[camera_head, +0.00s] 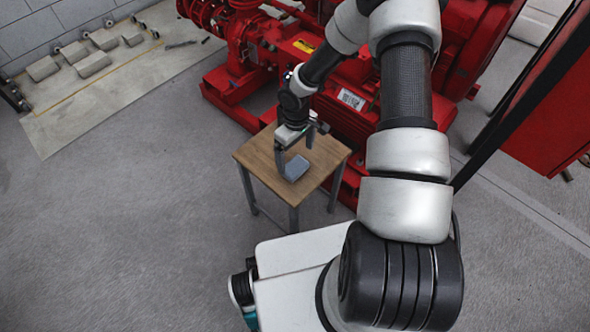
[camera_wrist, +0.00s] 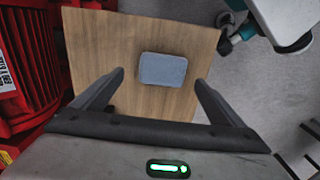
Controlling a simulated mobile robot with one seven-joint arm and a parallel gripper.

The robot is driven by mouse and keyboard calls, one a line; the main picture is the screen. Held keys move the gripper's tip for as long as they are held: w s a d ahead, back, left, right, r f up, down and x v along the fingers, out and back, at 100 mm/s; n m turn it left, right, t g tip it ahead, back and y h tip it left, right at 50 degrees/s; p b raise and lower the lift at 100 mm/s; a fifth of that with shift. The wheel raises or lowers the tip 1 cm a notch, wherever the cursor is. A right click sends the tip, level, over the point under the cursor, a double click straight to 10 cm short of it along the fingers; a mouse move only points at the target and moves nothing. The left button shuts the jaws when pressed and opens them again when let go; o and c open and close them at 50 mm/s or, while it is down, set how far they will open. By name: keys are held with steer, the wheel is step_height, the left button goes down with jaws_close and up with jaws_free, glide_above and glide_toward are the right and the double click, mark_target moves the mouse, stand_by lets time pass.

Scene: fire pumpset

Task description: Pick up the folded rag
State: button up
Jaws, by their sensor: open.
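The folded rag (camera_head: 296,167) is a small blue-grey rectangle lying flat on a small wooden table (camera_head: 259,158). In the wrist view the rag (camera_wrist: 163,69) lies beyond and between the two fingers, near the middle of the brown tabletop (camera_wrist: 105,38). My gripper (camera_head: 294,156) is above the table, pointing down, close over the rag in the head view. In the wrist view my gripper (camera_wrist: 160,80) is open, its fingers spread wider than the rag, with nothing between them. I cannot tell the exact height of the fingertips over the rag.
A red pump set (camera_head: 345,95) stands right behind the table, close to my arm. A red cabinet (camera_head: 550,105) stands at the right. Several grey blocks (camera_head: 92,64) lie on a pale slab at the far left. The floor left of the table is clear.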

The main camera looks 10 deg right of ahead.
mark_target(295, 165)
steer(key=f+b, duration=0.1)
steer(key=f, duration=0.1)
steer(key=f+b, duration=0.1)
steer(key=f, duration=0.2)
steer(key=shift+s+a+f, duration=0.15)
steer(key=shift+a, duration=0.05)
steer(key=c, duration=1.2)
steer(key=shift+o, duration=0.2)
step_height(295, 165, up, 10)
steer(key=p, duration=0.3)
steer(key=o, duration=0.5)
steer(key=c, duration=0.4)
steer(key=shift+o, duration=0.2)
steer(key=shift+d, duration=0.1)
